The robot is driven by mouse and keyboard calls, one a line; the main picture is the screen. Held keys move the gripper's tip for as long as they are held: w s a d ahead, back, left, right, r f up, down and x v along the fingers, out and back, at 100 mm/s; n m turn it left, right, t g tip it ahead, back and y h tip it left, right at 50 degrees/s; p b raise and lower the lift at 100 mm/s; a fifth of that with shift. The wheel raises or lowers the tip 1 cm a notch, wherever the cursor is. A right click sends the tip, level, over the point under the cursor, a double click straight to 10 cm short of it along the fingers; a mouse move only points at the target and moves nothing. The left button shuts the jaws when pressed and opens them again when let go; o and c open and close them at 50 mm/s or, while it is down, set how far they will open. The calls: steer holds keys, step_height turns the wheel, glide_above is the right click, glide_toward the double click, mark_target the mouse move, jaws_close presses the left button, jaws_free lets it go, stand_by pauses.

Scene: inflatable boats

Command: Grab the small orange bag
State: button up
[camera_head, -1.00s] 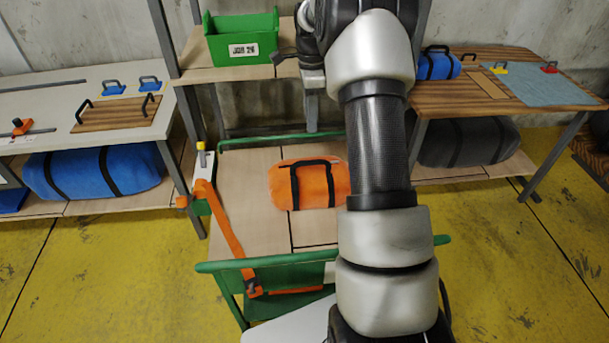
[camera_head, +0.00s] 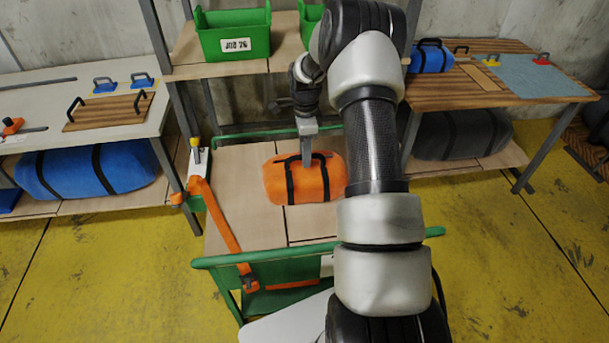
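The small orange bag (camera_head: 276,183) with black straps and a dark handle lies on the wooden top of the green-framed cart, in the middle of the view. My gripper (camera_head: 306,163) points down at the bag's top, by the handle between the straps. Only one finger shows from this angle, so whether it is open or shut, or touches the handle, cannot be seen. My arm hides the cart's right part and lies close to the bag's right end.
An orange strap (camera_head: 222,220) runs along the cart's left side. Green bins (camera_head: 233,45) stand on the shelf behind. Blue bags (camera_head: 85,170) lie left and upper right, and a dark grey bag (camera_head: 462,135) lies under the right table. The cart top's front left is bare.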

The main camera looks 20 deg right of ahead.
step_height(320, 180, down, 2)
steer(key=shift+f, duration=0.1)
jaws_close()
stand_by(1.3)
steer(key=shift+w+r, duration=0.15)
steer(key=shift+r, duration=0.1)
